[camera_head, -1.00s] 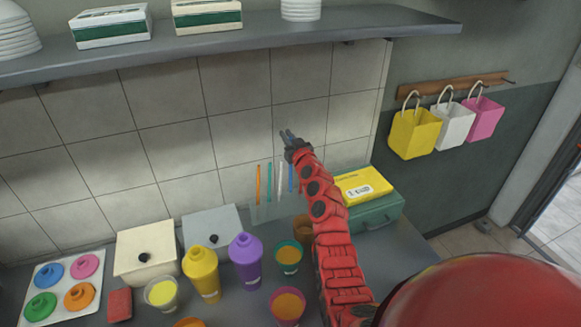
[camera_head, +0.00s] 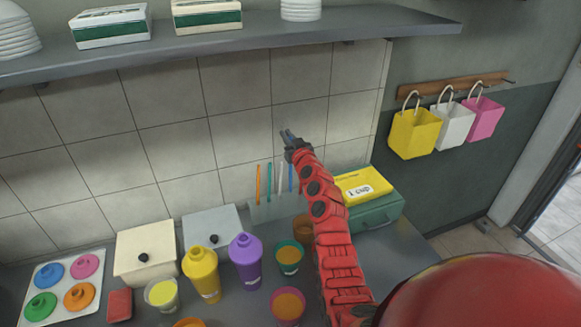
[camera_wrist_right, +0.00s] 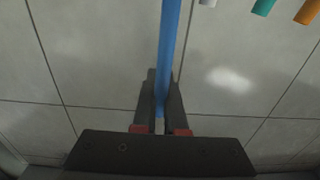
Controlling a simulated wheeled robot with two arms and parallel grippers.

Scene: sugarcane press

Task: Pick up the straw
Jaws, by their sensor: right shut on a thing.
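Several coloured straws stand in a clear holder (camera_head: 268,212) against the tiled wall: an orange straw (camera_head: 258,184), a teal straw (camera_head: 269,182), a white straw (camera_head: 280,178) and a blue straw (camera_head: 290,177). My right gripper (camera_head: 287,135) is above the holder, close to the wall. In the right wrist view the blue straw (camera_wrist_right: 168,50) runs between the fingers, and the gripper (camera_wrist_right: 160,105) is shut on it. The tips of the other straws show at the top right there. The blue straw's lower end is partly hidden by my arm. My left gripper is not in view.
Cups, a yellow bottle (camera_head: 201,272) and a purple bottle (camera_head: 245,262) crowd the counter below. A yellow box (camera_head: 362,186) on a green case (camera_head: 376,214) stands just right of my arm. A grey shelf (camera_head: 230,40) hangs above.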

